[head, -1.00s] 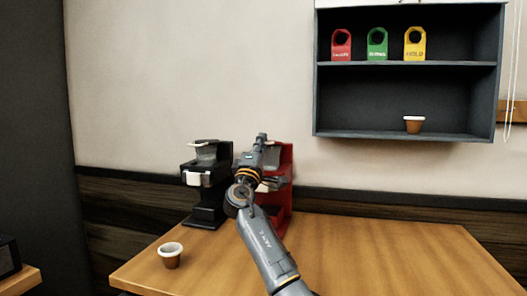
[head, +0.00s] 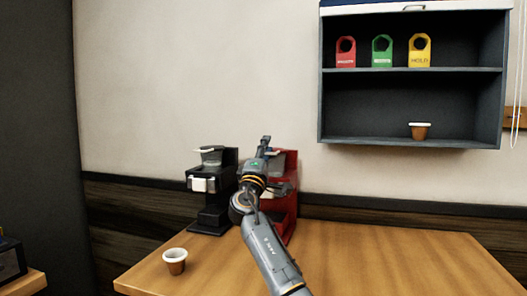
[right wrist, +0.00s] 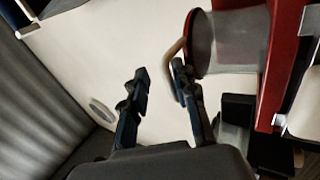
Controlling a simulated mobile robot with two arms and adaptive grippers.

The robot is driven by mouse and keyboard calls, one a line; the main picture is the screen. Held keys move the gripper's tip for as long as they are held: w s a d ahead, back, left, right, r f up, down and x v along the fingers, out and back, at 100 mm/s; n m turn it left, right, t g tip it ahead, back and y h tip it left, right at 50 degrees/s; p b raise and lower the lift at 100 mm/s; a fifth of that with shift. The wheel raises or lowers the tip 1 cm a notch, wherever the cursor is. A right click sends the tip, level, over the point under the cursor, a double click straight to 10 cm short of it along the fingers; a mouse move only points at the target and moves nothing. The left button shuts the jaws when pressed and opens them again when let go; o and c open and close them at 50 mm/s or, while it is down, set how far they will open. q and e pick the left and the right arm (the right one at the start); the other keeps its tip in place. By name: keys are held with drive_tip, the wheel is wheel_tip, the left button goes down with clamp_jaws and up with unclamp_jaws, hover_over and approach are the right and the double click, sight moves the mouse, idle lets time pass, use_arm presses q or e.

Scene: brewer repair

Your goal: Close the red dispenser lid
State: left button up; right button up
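The red dispenser (head: 291,161) stands at the back of the wooden table, partly hidden behind my right arm. In the right wrist view, its red body (right wrist: 283,60) runs down the right side. A grey round lid (right wrist: 199,45) with a beige looped handle (right wrist: 172,52) juts out beside it; I cannot tell how far it is open. My right gripper (head: 265,143) is at the dispenser's upper part. In the right wrist view my right gripper (right wrist: 160,80) is open, with one fingertip beside or against the handle. My left gripper is not in view.
A black dispenser (head: 211,185) stands close to the left of the red one. A brown and white cup (head: 175,262) is at the table's front left. A wall shelf (head: 412,70) holds red, green and yellow tags and another cup (head: 419,131). The table's right side is clear.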

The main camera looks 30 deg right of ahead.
drive_tip(key=shift+s+a+f, duration=0.15)
drive_tip(key=shift+a, duration=0.1)
drive_tip(key=s+a, duration=0.8)
drive_tip(key=a, duration=0.1)
drive_tip(key=shift+s+a, duration=0.15)
drive_tip(key=shift+s, duration=0.1)
drive_tip(key=shift+f, duration=0.1)
